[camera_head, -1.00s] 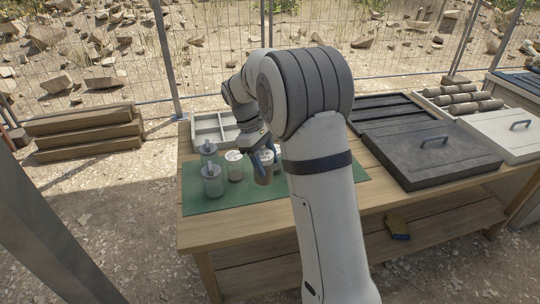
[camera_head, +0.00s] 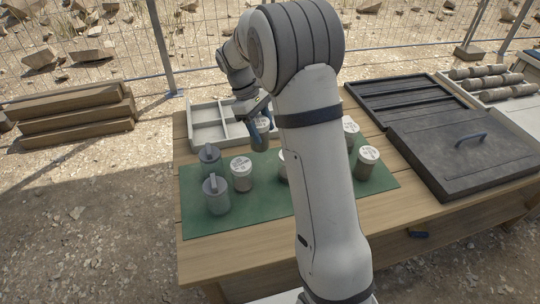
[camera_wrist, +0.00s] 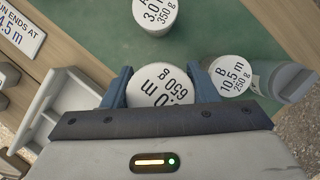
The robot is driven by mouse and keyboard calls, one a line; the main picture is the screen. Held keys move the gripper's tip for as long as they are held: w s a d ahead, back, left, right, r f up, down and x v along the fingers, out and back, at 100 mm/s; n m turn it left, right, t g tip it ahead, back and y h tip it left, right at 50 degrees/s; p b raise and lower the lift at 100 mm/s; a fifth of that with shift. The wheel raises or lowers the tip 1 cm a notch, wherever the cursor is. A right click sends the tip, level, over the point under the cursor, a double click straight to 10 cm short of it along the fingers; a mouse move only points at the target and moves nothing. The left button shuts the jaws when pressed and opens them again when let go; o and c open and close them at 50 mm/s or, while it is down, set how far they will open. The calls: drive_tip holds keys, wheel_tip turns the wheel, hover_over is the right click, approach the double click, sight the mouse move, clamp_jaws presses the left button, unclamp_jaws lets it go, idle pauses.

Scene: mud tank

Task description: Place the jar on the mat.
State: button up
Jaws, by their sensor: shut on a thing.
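My gripper (camera_head: 262,106) is shut on a jar (camera_head: 261,138) with a white lid. In the wrist view this jar (camera_wrist: 162,85) sits between the blue fingers, its lid reading "650 g". In the head view it shows at the far edge of the green mat (camera_head: 262,212), near the tray; its height above the mat is hard to tell. Jar B (camera_wrist: 232,73), marked 10.5 m, 250 g, stands beside it in the wrist view. Another jar (camera_wrist: 155,14) reads 350 g. Several white-lidded jars stand on the mat, including one at left (camera_head: 241,175); my arm partly hides another.
Two grey canisters (camera_head: 216,196) stand at the mat's left. A pale compartment tray (camera_head: 207,126) lies behind it. A dark tray (camera_head: 405,103) and a dark lidded box (camera_head: 465,150) are at right. The mat's front strip is clear.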

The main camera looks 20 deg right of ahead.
sight(262, 148)
wheel_tip(262, 148, down, 8)
drive_tip(key=shift+a+r+b, duration=0.1)
drive_tip(key=shift+b, duration=0.2)
drive_tip(key=o, duration=1.5)
drive_tip(key=shift+s, duration=0.1)
drive_tip(key=shift+c, duration=0.2)
